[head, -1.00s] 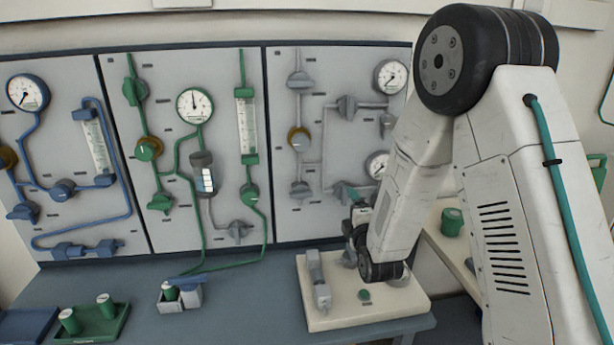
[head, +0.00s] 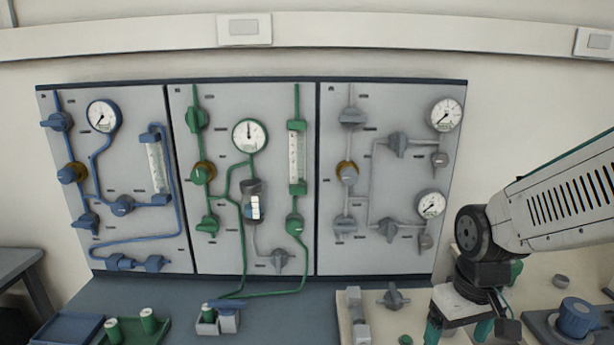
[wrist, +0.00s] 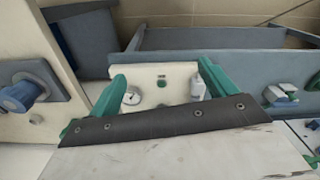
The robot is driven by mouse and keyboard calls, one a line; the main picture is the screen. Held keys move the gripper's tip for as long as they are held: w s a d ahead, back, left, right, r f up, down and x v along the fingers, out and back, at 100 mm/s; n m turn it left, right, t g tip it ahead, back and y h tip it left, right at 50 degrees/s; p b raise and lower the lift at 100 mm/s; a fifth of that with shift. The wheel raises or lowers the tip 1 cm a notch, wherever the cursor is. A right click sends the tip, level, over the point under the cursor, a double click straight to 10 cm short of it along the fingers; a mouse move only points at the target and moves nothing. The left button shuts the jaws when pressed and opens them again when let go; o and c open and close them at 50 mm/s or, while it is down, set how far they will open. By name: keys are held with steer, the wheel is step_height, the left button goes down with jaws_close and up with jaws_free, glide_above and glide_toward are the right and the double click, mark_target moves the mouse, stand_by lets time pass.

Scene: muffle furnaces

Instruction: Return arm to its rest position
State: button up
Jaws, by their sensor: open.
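My gripper (head: 459,330) is at the lower right of the head view, with its green fingers spread and nothing between them. It hangs over or beside the cream base plate (head: 378,325); the gap between them cannot be judged. In the wrist view my gripper (wrist: 163,82) shows both fingers apart. The cream plate (wrist: 160,72) lies beyond them, with a green button and small fittings on it.
Three panels with blue, green (head: 245,215) and grey piping stand against the wall. A green tray (head: 150,335) with green containers and a small caddy (head: 218,318) sit on the blue-grey bench. A blue knob (head: 577,315) is at the far right.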

steer(key=s+d+r+m+t, duration=0.1)
steer(key=s+r+m, duration=0.1)
steer(key=s+r, duration=0.9)
steer(key=shift+s+d+r, duration=0.2)
steer(key=shift+s, duration=0.45)
